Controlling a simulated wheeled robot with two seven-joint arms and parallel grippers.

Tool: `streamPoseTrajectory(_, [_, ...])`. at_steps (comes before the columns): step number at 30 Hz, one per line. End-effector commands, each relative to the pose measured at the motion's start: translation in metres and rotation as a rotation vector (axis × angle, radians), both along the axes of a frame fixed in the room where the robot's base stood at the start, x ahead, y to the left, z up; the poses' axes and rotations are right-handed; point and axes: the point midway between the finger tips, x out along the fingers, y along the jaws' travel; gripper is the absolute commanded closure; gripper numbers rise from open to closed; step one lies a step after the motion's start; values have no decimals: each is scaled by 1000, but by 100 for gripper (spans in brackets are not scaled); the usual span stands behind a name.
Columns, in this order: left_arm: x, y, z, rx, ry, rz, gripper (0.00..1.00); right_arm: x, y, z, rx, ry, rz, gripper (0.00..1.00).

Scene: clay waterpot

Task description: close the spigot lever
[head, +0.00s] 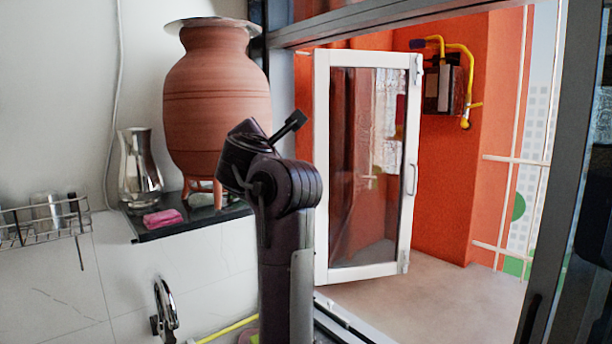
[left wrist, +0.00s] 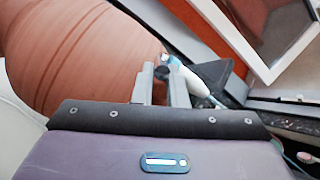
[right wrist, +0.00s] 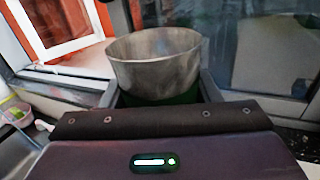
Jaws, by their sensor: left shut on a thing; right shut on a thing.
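The clay waterpot (head: 212,105) is a large reddish-brown jar with a metal lid and short legs. It also fills the upper left of the left wrist view (left wrist: 75,55). My left gripper (left wrist: 162,82) is against the pot's side, its two fingers closed around a small dark piece of the spigot (left wrist: 163,71), which looks like the lever. The fingers hide much of it, and my arm hides the spigot in the head view. My right gripper (right wrist: 157,92) is shut on a round metal cup (right wrist: 155,67) with an open top, away from the spigot.
The pot stands on a dark shelf (head: 195,228) with a metal jug (head: 139,165) and a pink sponge (head: 163,217). A wire rack (head: 42,222) is at the left. An open white-framed window (head: 321,170) stands right of my arm.

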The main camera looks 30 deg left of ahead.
Motion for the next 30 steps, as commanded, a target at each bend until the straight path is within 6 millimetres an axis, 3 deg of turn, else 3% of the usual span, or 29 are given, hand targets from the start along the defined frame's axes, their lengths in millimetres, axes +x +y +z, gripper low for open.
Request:
streamPoseTrajectory(1, [-4,1,7,8,-17,-12,100,0,0,-2,0,0,0,67])
streamPoseTrajectory(18, [-13,15,5,4,-16,-458,100,-2,0,-45,0,-2,0,67])
streamPoseTrajectory(30, [-16,23,8,8,-11,-775,100,-4,0,-57,0,-4,1,67])
